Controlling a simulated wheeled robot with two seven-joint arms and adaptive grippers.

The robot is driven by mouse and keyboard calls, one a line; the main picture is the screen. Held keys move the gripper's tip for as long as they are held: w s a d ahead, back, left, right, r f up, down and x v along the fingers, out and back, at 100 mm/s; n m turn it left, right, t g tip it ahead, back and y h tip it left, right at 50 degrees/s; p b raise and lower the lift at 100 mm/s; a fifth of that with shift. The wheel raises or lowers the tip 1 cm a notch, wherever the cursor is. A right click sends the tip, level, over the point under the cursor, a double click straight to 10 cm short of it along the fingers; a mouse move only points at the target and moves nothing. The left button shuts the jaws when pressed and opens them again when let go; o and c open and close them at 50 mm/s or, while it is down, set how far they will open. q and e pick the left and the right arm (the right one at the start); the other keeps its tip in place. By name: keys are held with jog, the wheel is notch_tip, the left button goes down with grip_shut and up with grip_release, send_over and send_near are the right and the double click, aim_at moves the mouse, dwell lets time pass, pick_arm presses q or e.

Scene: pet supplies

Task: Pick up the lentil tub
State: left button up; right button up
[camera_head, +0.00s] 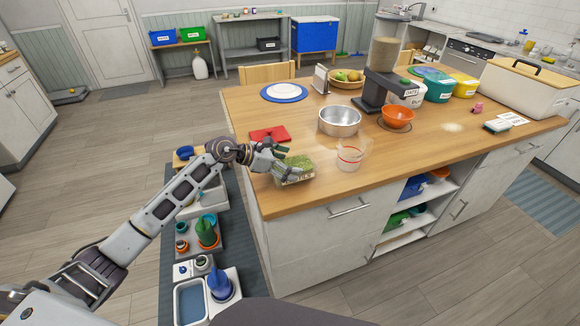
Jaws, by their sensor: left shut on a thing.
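The lentil tub (295,172) is a small clear tub with green contents and a pale label on its front. It is at the left front corner of the wooden island top. My left gripper (279,164) reaches it from the left and is shut on its left side. I cannot tell whether the tub's base touches the wood. The fingers hide part of the tub's left side. My right gripper is not in view.
A clear measuring cup (351,154) with red marks stands just right of the tub. A red board (269,134) lies behind the gripper, and a metal bowl (339,121) is farther back. The island top (405,158) is bare right of the cup.

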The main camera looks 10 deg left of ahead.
pick_arm(q)
jog(key=shift+r, duration=0.8)
notch_tip(320, 180, up, 8)
jog(key=shift+r, duration=0.2)
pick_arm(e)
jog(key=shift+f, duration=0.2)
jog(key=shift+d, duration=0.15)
